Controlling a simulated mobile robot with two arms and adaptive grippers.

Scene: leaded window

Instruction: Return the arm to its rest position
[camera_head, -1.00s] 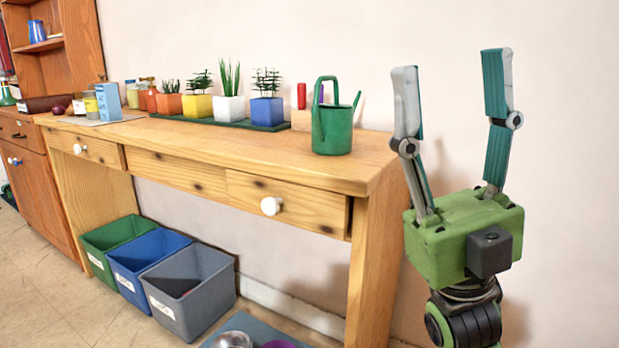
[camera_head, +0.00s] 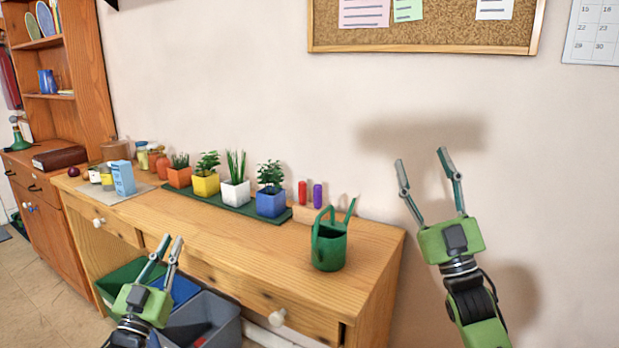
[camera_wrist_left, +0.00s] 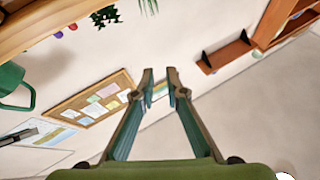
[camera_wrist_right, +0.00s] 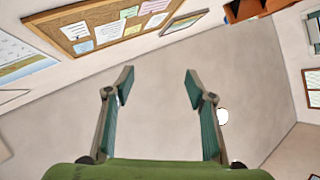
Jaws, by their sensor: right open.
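My right gripper (camera_head: 420,175) is raised at the right in the head view, in front of the bare wall, with its fingers apart and empty. It also shows in the right wrist view (camera_wrist_right: 158,85), with a clear gap between the fingers. My left gripper (camera_head: 170,250) is at the lower left in the head view, in front of the wooden bench and over the bins. In the left wrist view (camera_wrist_left: 160,82) its fingers lean towards each other, with a small gap between the tips and nothing between them.
The wooden bench (camera_head: 375,248) carries a green watering can (camera_head: 329,250) near its right end and several potted plants on a green tray (camera_head: 280,217). A grey bin (camera_head: 215,318) and a blue bin (camera_head: 183,290) stand below. A corkboard (camera_head: 430,38) hangs above.

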